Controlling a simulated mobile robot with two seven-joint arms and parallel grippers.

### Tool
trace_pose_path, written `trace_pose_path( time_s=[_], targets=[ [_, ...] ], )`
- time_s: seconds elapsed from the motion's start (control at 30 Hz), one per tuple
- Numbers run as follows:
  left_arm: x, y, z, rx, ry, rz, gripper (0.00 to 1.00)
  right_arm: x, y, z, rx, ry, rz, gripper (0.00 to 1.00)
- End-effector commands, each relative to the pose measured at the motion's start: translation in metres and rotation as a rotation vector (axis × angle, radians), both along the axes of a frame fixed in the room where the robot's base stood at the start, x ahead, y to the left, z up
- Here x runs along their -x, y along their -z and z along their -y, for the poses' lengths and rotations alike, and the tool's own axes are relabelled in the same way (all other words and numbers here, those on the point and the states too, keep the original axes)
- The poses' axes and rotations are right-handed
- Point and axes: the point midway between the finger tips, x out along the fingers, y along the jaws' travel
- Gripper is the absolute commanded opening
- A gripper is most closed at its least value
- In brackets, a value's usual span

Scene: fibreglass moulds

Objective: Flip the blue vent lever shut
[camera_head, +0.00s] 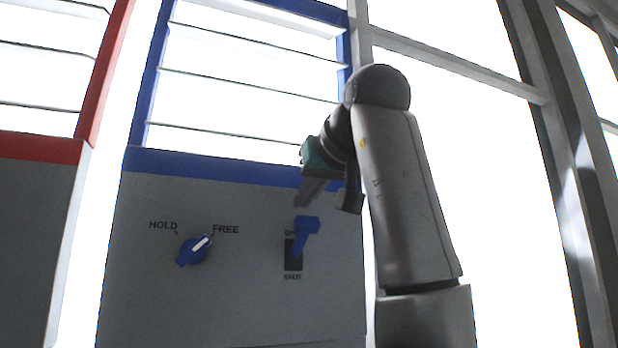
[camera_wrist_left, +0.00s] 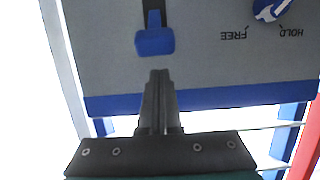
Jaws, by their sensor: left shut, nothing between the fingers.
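The blue vent lever (camera_head: 306,226) is raised toward the upper, partly covered "OP..." label. Its black slot (camera_head: 293,262) has a "SHUT" label below. In the left wrist view, which is upside down, the lever's blue handle (camera_wrist_left: 154,42) lies just beyond my fingertips. My left gripper (camera_head: 303,203) is just above the handle in the head view, with its fingers together and empty. It also shows in the left wrist view (camera_wrist_left: 160,74), with a small gap seen between fingertips and handle. I cannot tell the depth of that gap. My right gripper is not in view.
A blue knob (camera_head: 193,250) with a white pointer toward "FREE" sits left of the lever on the grey panel (camera_head: 150,310). A blue louvred window frame (camera_head: 220,164) is above. A red-framed unit (camera_head: 40,148) stands at left.

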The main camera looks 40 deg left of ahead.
Motion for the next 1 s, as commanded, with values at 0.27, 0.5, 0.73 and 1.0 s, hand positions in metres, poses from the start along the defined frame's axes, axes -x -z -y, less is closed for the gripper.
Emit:
trace_pose_path(
  time_s=[0.27,0.5,0.73,1.0],
  targets=[
    [0.004,0.014,0.009,0.0,-0.001,-0.002,0.0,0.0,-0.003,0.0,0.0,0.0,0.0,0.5],
    [0.006,0.016,0.011,0.001,0.0,0.0,0.0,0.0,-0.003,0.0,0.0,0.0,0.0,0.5],
    [0.006,0.016,0.01,-0.001,0.0,0.0,0.0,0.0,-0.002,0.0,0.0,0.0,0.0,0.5],
    [0.007,0.022,0.003,-0.068,-0.001,0.035,0.0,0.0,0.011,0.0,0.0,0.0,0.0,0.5]
  ],
)
